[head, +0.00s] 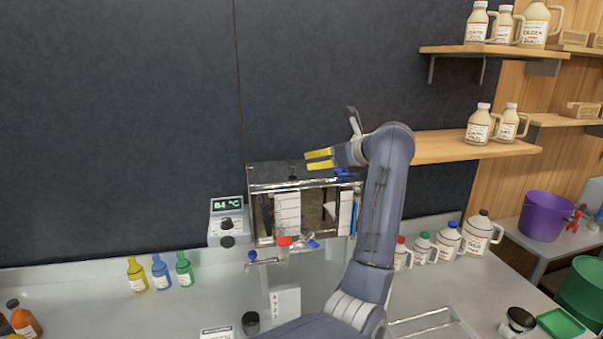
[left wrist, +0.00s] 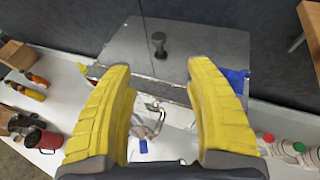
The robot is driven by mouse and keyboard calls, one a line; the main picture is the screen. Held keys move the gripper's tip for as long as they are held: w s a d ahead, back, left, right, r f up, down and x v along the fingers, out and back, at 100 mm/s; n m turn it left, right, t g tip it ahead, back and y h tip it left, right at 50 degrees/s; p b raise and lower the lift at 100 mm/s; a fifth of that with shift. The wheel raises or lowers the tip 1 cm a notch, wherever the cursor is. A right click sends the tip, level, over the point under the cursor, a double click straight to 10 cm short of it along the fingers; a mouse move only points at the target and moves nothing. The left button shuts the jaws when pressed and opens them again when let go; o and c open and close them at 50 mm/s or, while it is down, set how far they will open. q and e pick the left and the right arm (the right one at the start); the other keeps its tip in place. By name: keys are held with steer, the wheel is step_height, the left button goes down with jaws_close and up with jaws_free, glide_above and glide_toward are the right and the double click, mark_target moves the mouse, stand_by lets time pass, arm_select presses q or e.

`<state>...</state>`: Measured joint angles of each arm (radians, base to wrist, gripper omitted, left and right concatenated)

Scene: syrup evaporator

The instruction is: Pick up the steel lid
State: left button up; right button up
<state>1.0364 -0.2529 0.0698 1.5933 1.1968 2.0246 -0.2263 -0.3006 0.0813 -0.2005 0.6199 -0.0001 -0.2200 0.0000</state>
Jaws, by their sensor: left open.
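The steel lid (head: 270,175) is a flat grey plate on top of the steel evaporator box (head: 252,215). It has a dark knob (head: 293,178) standing up from it. In the left wrist view the lid (left wrist: 205,48) lies beyond my fingertips, with its black knob (left wrist: 158,44) roughly in line with the gap between them. My left gripper (head: 307,160) has yellow fingers, is open and empty, and is apart from the knob, over the box's right part in the head view. My forearm hides the box's right side. My right gripper is not in view.
A temperature display (head: 228,206) stands left of the box. Small coloured bottles (head: 160,272) stand on the counter at left. Capped jugs (head: 448,238) stand at right. A wooden shelf (head: 450,147) juts from the wall right of my arm. Blue pieces (left wrist: 235,78) lie beside the lid.

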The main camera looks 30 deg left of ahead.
mark_target(295, 162)
arm_select(q)
steer(key=x, duration=1.6)
steer(key=shift+a, duration=0.25)
steer(key=shift+c, duration=0.5)
jaws_close()
steer(key=shift+r, duration=0.1)
